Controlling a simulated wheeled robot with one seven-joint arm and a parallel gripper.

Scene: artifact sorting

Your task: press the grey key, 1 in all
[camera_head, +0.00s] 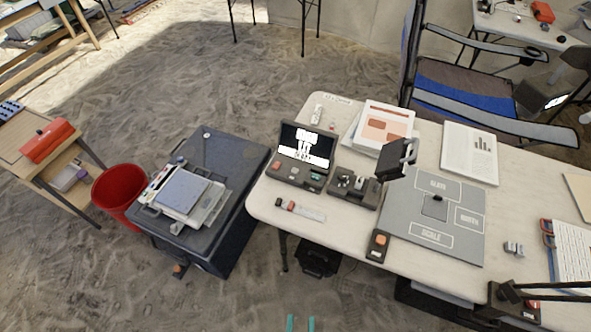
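A dark console (283,183) with a lit screen (306,146) showing white text stands at the left end of the white table. A small dark box (378,253) with an orange-red button sits at the table's front edge. Two teal fingertips of my gripper (301,324) show at the bottom edge, apart with nothing between them. They are well below the console, touching nothing visible; the rest of the gripper is out of view.
A grey sorting mat (398,222) lies further right. A dark trunk (240,160) and a red bin (118,190) stand left. Sandy floor before the table is mostly open.

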